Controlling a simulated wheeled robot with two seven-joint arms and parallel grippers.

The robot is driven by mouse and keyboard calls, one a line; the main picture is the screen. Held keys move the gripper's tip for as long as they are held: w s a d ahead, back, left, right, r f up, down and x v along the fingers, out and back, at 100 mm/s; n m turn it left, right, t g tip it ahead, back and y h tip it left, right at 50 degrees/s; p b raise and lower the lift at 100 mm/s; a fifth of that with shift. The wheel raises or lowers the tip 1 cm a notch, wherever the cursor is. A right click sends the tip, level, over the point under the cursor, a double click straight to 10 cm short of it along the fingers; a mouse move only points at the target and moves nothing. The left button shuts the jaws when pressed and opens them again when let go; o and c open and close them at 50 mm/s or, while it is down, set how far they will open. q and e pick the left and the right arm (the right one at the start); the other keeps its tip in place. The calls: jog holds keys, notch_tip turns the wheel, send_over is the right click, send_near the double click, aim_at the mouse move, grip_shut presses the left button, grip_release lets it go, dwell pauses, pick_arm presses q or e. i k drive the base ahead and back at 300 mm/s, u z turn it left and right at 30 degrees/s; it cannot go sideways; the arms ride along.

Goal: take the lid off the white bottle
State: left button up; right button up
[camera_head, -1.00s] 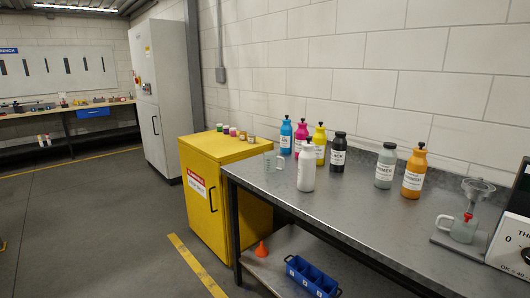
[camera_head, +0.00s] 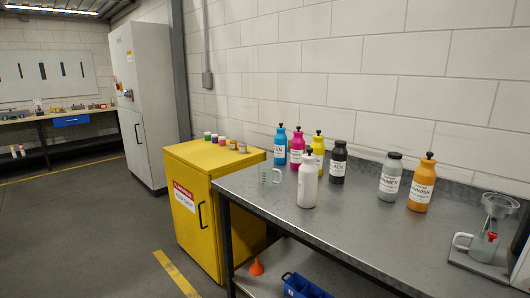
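The white bottle (camera_head: 308,182) stands upright near the left front of the grey metal table (camera_head: 330,233). Neither of my grippers shows in the head view.
Cyan (camera_head: 280,146), magenta (camera_head: 297,149), yellow (camera_head: 318,151), black (camera_head: 338,163), grey (camera_head: 390,178) and orange (camera_head: 421,185) bottles stand behind it. A funnel device (camera_head: 490,232) stands at right. A yellow cabinet (camera_head: 190,210) adjoins the table.

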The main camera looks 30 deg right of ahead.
aim_at(309, 157)
jog(key=u, duration=0.25)
jog(key=i, duration=1.45)
jog(key=z, duration=0.85)
